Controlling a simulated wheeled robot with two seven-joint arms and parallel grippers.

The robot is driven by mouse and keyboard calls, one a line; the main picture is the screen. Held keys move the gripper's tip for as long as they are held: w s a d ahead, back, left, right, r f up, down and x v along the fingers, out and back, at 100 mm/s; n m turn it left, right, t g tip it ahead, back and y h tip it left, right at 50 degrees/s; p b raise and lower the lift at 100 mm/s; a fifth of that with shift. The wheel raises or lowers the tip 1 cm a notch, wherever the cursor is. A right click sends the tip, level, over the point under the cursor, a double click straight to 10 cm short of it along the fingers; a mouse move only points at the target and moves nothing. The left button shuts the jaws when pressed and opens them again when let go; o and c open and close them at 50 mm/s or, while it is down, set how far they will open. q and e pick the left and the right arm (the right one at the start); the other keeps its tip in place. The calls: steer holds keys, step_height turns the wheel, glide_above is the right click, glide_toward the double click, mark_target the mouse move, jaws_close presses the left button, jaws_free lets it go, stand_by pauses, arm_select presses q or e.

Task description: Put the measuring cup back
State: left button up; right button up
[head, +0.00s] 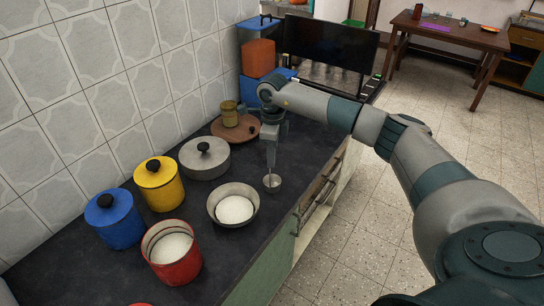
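The measuring cup (272,183) is a small grey metal cup with a long upright handle. It hangs low over the dark counter, just right of the metal bowl (216,205); I cannot tell if its bottom touches the counter. My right gripper (271,142) points down and is shut on the top of the handle. The bowl holds a white heap. An open red canister (188,271), with white contents inside, stands in front of the bowl. My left gripper is not in view.
Lidded yellow (160,192) and blue (121,228) canisters and a grey lidded pot (205,164) stand along the tiled wall. A round brown board (222,133) with a jar (229,114) lies behind. The counter's right edge is close to the cup.

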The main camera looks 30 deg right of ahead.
steer(key=o, duration=0.3)
steer(key=shift+r, duration=0.1)
steer(key=shift+r, duration=0.3)
step_height(320, 180, up, 10)
steer(key=b, duration=0.3)
steer(key=shift+r+b, duration=0.15)
steer(key=shift+b, duration=0.15)
steer(key=shift+s+d+r, duration=0.1)
steer(key=shift+r, duration=0.55)
